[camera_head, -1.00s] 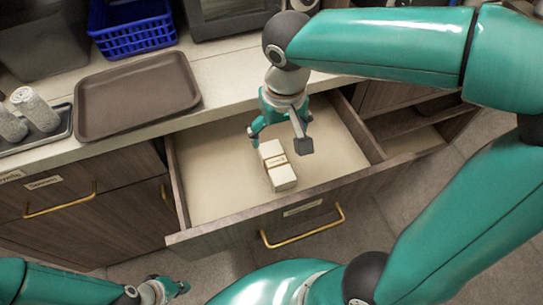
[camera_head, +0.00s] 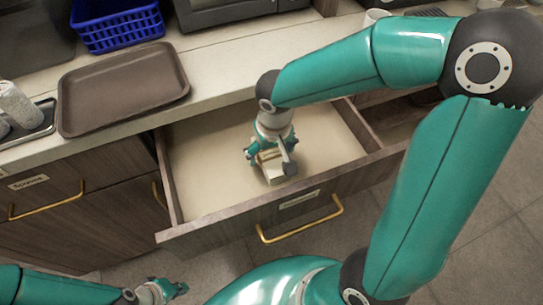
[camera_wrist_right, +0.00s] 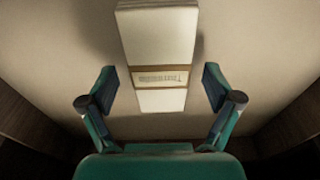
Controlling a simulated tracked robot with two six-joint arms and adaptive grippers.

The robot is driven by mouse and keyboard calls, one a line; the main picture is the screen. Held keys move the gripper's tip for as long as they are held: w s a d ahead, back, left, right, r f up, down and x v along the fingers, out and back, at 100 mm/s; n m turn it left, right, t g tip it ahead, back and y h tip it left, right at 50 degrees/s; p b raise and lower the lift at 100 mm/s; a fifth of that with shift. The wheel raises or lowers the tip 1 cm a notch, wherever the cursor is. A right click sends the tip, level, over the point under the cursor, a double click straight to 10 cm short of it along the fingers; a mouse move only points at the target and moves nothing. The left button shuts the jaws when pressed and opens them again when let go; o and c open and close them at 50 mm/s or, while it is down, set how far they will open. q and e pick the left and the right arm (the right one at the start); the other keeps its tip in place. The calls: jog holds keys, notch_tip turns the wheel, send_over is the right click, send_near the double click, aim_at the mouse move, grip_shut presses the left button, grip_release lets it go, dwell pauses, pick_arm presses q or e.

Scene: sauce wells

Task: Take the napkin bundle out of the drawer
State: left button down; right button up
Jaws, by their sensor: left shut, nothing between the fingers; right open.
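The napkin bundle (camera_head: 274,176) is a white block with a tan paper band, lying on the floor of the open drawer (camera_head: 205,190). It also shows in the right wrist view (camera_wrist_right: 158,45), where the band carries small print. My right gripper (camera_head: 272,165) is open above the bundle and hides part of it in the head view. In the right wrist view the two fingers (camera_wrist_right: 158,88) stand on either side of the bundle, with a gap on each side. My left gripper (camera_head: 178,288) is shut and empty, low at the left, outside the drawer.
The drawer front has a brass handle (camera_head: 300,222). A brown tray (camera_head: 122,88) and a blue basket (camera_head: 118,25) stand on the counter behind. The drawer's left part is empty.

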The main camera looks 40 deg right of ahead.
jog(key=shift+f, duration=0.65)
jog(key=c, duration=1.2)
jog(key=shift+c, duration=0.3)
jog(key=shift+r, duration=0.15)
